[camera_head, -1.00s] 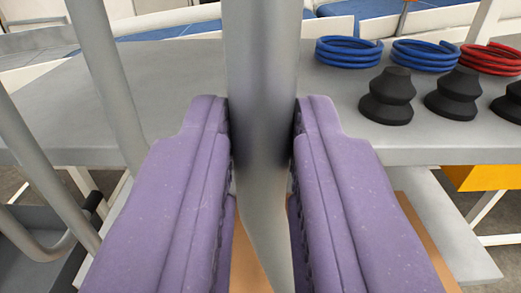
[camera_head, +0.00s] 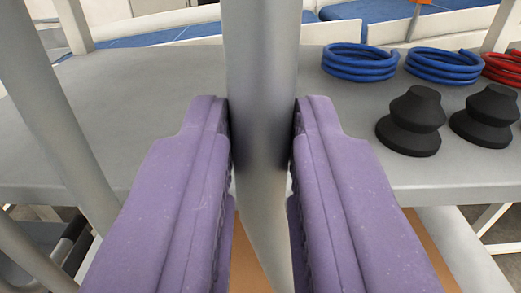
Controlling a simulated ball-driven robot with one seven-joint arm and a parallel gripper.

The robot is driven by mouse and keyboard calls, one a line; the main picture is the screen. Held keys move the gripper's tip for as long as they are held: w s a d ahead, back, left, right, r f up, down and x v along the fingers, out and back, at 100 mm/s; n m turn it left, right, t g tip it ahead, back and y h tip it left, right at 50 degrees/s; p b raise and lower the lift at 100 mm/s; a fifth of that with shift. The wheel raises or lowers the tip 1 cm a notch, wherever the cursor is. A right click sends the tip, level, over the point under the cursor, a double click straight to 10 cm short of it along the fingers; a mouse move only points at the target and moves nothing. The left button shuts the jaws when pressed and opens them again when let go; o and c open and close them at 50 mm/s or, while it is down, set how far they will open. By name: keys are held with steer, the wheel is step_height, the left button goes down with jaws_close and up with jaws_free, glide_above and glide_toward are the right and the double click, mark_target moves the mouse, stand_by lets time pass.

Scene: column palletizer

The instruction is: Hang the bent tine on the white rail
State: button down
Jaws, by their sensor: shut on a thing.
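My gripper (camera_head: 262,140) has two purple padded fingers. It is shut on a grey metal tine (camera_head: 262,60) that stands roughly upright between the pads. The tine runs out of the top of the view, and its lower part curves a little to the right below the fingers. I cannot tell from this view which of the pale bars, if any, is the white rail.
A grey table (camera_head: 130,110) lies behind the gripper, its left and middle part bare. Blue coiled hoses (camera_head: 360,62) and black bellows-shaped pieces (camera_head: 411,122) stand on its right. A grey slanting bar (camera_head: 55,120) is close at the left. An orange-brown surface lies below.

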mark_target(261, 213)
steer(key=shift+w+d+f, duration=0.1)
steer(key=shift+w, duration=1.55)
steer(key=shift+f+b, duration=1.05)
steer(key=shift+f, duration=0.1)
steer(key=c, duration=0.9)
jaws_free()
steer(key=shift+s, duration=0.1)
steer(key=shift+f, duration=0.15)
steer(key=s, duration=0.7)
steer(key=shift+s+a, duration=0.2)
steer(key=shift+s, duration=0.2)
